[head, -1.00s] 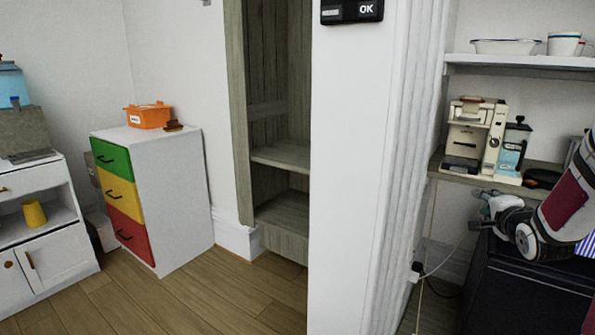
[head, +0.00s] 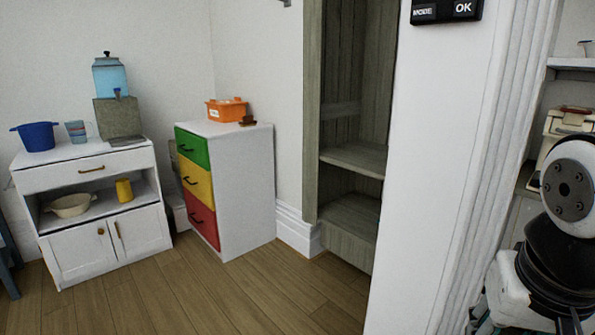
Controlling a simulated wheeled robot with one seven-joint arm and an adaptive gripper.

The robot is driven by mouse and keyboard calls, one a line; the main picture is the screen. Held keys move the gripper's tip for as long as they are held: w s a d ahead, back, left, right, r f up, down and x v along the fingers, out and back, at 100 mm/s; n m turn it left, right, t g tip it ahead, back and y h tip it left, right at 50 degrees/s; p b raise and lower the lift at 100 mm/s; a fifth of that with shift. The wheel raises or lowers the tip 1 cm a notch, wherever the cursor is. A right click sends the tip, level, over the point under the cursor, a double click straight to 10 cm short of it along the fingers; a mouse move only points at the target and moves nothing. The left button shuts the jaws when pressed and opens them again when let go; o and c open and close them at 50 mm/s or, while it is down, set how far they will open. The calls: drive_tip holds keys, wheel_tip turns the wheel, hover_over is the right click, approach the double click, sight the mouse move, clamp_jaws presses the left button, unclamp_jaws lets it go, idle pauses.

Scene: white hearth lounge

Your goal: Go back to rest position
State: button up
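Parts of what looks like my own arm, white and black, show at the right edge of the head view, with a round bolted disc on top and dark rounded parts below. They are cut off by the frame edge. I cannot make out my gripper or its fingertips among them. The task names no other object.
A cabinet with green, yellow and red drawers (head: 202,183) bears an orange bin (head: 227,110). A white cabinet (head: 100,172) at left bears a blue pot (head: 37,136) and a water dispenser (head: 110,77). A wooden shelf unit (head: 352,158) stands behind a white wall (head: 430,150). Wooden floor (head: 150,300) is clear.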

drive_tip(key=s+a+n+g+y, duration=0.25)
drive_tip(key=s+a+n, duration=0.25)
drive_tip(key=s, duration=0.6)
wheel_tip(320, 180, up, 25)
drive_tip(key=t+p, duration=0.3)
drive_tip(key=p, duration=2.1)
drive_tip(key=shift+r+m+t+h, duration=0.2)
drive_tip(key=shift+m+t+h, duration=0.15)
drive_tip(key=shift+h, duration=0.1)
